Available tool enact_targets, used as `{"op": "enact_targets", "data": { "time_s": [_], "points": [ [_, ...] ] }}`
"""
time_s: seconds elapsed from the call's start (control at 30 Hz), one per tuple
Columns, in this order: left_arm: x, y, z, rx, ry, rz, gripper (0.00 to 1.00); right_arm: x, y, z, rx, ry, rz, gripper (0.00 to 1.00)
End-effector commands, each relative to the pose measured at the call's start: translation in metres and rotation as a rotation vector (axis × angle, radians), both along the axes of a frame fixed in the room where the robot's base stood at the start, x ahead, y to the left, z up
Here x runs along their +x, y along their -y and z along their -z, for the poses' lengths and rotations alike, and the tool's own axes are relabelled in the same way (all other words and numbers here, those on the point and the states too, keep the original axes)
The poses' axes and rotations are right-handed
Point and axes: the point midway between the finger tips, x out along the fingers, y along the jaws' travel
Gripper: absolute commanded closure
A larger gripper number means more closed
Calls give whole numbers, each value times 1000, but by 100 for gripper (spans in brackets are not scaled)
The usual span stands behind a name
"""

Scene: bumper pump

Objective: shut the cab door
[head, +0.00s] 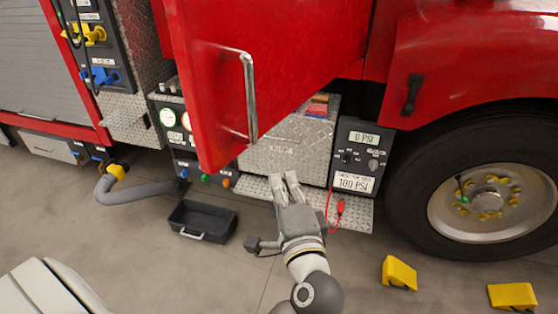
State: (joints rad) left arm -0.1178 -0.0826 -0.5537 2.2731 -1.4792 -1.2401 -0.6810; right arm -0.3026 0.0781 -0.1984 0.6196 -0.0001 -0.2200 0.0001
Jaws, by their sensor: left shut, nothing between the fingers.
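The red cab door (215,75) stands swung open, jutting out from the truck toward me at the upper middle. A long silver grab handle (250,98) runs upright along its outer edge. My left gripper (284,180) is shut and empty. In the picture it is below and to the right of the door's lower corner, over the tread-plate step, and apart from the handle. The door hides part of the cab opening and panel behind it. My right gripper is not in view.
A panel reading 0 PSI (360,155) with a red clip lead is right of the gripper. A black tray (203,220) lies on the floor. A grey hose (135,193) curves at left. Yellow chocks (399,273) lie near the front wheel (485,205). Floor in front is mostly open.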

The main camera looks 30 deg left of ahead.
Motion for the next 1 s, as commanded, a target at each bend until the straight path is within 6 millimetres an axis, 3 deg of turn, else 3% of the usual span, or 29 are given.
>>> {"op": "enact_targets", "data": {
  "time_s": [0.17,0.5,0.73,1.0],
  "points": [
    [19,-17,-4,4,0,-3,100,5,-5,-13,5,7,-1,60],
    [74,-63,-5,5,0,0,100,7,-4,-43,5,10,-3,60],
    [76,-94,-2,2,-3,2,100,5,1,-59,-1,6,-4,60],
    [77,-102,1,-1,-2,4,100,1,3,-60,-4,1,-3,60]
  ]
}}
